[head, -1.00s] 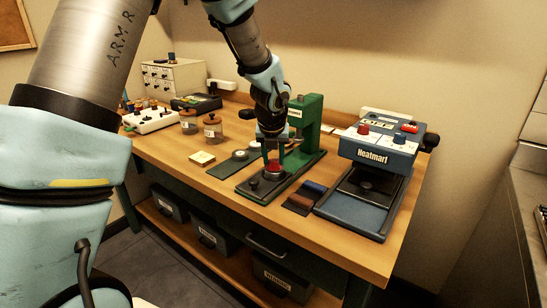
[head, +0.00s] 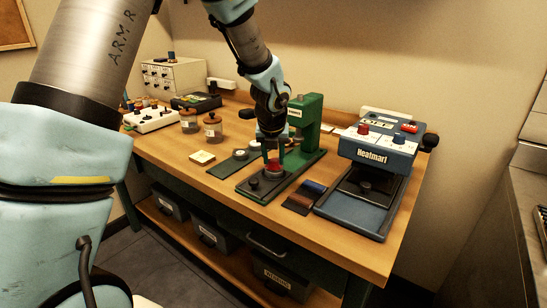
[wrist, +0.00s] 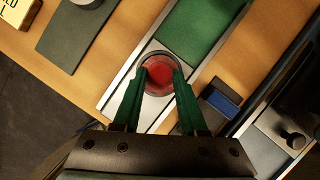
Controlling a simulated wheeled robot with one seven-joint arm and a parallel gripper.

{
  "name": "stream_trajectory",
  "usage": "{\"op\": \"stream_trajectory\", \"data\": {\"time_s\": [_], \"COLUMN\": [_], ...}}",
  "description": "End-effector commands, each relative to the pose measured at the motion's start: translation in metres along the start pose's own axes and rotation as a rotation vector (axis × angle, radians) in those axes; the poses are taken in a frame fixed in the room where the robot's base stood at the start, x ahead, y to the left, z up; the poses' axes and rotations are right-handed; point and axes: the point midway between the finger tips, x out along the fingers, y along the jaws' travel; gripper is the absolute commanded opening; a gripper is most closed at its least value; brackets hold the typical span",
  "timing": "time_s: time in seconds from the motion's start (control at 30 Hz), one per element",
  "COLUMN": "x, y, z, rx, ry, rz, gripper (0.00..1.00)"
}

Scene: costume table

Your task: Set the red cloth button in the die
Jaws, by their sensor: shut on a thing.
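The red cloth button (wrist: 158,80) is round and sits between the green fingertips of my gripper (wrist: 159,76) in the wrist view. My gripper is shut on it. In the head view the red button (head: 273,165) shows just below my gripper (head: 272,157), at the die (head: 273,174) on the green press's sliding base. In the wrist view a pale round rim, the die (wrist: 159,55), surrounds the button. I cannot tell whether the button rests fully down in it.
The green press (head: 306,122) stands just behind my gripper. A blue-grey heat press (head: 375,150) is to the right, with dark brown and blue pieces (head: 305,195) beside it. Jars (head: 213,131), a beige block (head: 202,158) and a green mat (head: 228,167) lie to the left.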

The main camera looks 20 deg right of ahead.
Motion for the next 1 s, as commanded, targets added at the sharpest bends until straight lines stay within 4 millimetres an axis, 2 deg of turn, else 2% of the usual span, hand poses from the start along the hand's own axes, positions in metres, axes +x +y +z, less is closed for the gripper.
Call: {"op": "stream_trajectory", "data": {"time_s": [0.5, 0.53, 0.6, 0.63, 0.87, 1.0], "x": [0.0093, 0.0092, 0.0087, 0.0087, 0.0083, 0.0004], "y": [-0.0001, -0.0001, -0.0001, -0.0001, -0.0001, 0.0], "z": [-0.0038, -0.0038, -0.0035, -0.0035, -0.0035, -0.0027], "rx": [0.001, 0.001, 0.001, 0.001, 0.001, 0.001], "ry": [0.0, 0.0, 0.0, 0.0, 0.0, 0.0], "rz": [0.0, 0.0, 0.0, 0.0, 0.0, 0.0], "gripper": [0.0, 0.43, 0.51, 0.54, 0.54, 0.54]}}
